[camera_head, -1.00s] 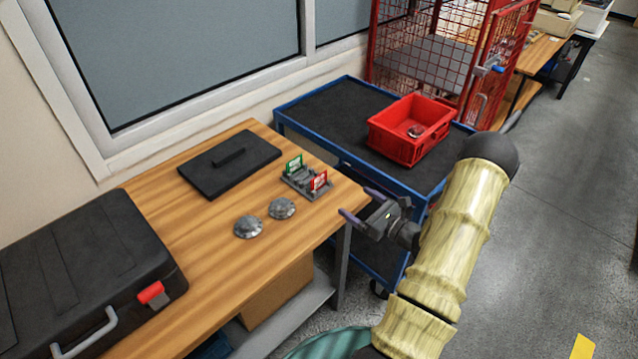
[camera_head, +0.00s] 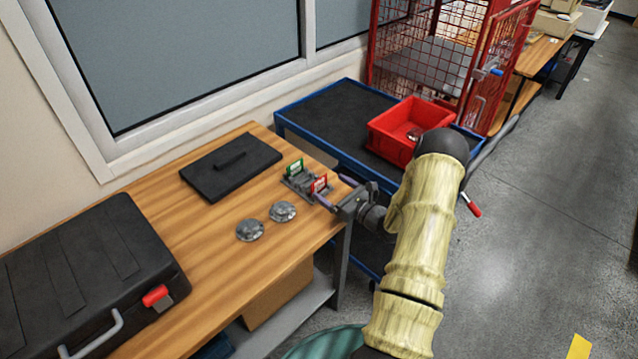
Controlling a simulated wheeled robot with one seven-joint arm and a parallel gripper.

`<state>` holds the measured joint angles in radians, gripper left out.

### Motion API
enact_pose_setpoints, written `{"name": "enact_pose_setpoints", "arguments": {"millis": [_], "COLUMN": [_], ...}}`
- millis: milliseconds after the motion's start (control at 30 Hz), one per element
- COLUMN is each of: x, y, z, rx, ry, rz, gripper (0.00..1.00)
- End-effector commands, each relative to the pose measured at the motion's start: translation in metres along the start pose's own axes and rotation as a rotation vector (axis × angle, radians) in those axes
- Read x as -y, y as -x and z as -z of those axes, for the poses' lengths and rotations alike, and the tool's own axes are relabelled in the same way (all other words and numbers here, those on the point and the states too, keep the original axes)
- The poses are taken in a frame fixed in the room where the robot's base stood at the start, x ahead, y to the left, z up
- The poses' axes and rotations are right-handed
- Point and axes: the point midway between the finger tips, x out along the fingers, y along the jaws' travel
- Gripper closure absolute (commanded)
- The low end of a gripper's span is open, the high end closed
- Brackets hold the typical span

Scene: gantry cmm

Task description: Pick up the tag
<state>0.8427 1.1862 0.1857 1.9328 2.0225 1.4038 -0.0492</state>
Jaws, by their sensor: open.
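Two small upright tags stand in a grey holder (camera_head: 297,183) at the right end of the wooden table: a green one (camera_head: 295,167) behind and a red one (camera_head: 319,183) in front. I cannot tell which is the task's tag. My gripper (camera_head: 334,191) is open at the table's right edge. Its purple-tipped fingers are close to the red tag and on its right. The fingers seem to hold nothing. Whether a finger touches the tag or holder cannot be told.
Two grey metal discs (camera_head: 283,211) and a flat black plate with a handle (camera_head: 231,166) lie on the table. A black case (camera_head: 90,275) fills its left end. A blue cart (camera_head: 335,108) bearing a red bin (camera_head: 408,132) stands behind, near a red cage (camera_head: 445,50).

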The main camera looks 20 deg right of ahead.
Motion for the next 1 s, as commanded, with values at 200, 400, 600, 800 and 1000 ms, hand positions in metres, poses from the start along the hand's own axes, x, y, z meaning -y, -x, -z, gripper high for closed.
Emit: {"name": "enact_pose_setpoints", "arguments": {"millis": [200,400,600,800,1000], "x": [0.0,0.0,-0.002,-0.007,-0.006], "y": [-0.022,-0.022,-0.029,-0.058,-0.074], "z": [0.0,0.0,0.0,0.001,0.003], "rx": [0.0,0.0,0.0,-0.001,0.0], "ry": [0.0,0.0,0.0,0.001,0.001], "rz": [0.0,0.001,-0.002,-0.003,0.0], "gripper": [0.11,0.11,0.11,0.11,0.11]}}
